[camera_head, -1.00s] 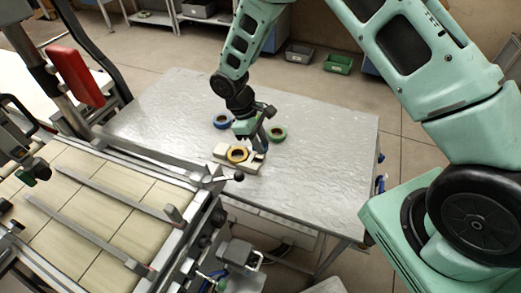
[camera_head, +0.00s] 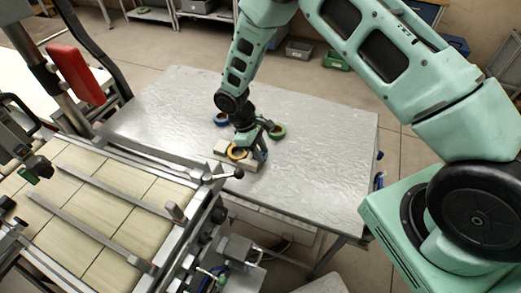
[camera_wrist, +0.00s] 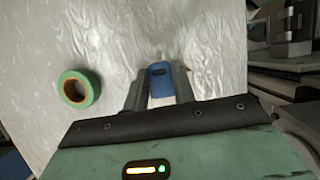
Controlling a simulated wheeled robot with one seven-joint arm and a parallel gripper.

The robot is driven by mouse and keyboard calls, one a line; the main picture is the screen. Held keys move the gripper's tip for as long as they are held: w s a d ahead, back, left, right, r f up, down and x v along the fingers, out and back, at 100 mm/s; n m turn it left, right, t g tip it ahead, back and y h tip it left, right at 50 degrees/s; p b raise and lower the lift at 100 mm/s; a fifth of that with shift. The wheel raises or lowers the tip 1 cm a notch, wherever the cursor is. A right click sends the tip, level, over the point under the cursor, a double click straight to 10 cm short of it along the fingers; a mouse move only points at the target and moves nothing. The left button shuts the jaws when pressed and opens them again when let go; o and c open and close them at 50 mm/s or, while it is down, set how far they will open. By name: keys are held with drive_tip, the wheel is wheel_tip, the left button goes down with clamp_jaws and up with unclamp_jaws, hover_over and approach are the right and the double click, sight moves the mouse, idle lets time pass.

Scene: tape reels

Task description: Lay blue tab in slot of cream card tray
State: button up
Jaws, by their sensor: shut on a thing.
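The blue tab (camera_wrist: 160,72) is between the two fingers of my gripper (camera_wrist: 159,88) in the wrist view, and the gripper is shut on it. A pale cream surface shows just below the tab there; I cannot tell if the tab touches it. In the head view, the cream card tray (camera_head: 221,147) lies on the metal table, with a yellow tape reel (camera_head: 235,154) on it. My gripper (camera_head: 262,156) is low at the tray's right end and hides part of the tray. The slot is not clearly visible.
A green tape reel (camera_head: 278,132) lies right of my gripper and a blue tape reel (camera_head: 221,120) behind the tray. The green reel also shows in the wrist view (camera_wrist: 80,88). A conveyor (camera_head: 90,205) stands at left. The table's right side (camera_head: 325,150) is clear.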

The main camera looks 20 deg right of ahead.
drive_tip(key=shift+f, duration=0.2)
drive_tip(key=o, duration=0.9)
drive_tip(key=shift+o, duration=0.2)
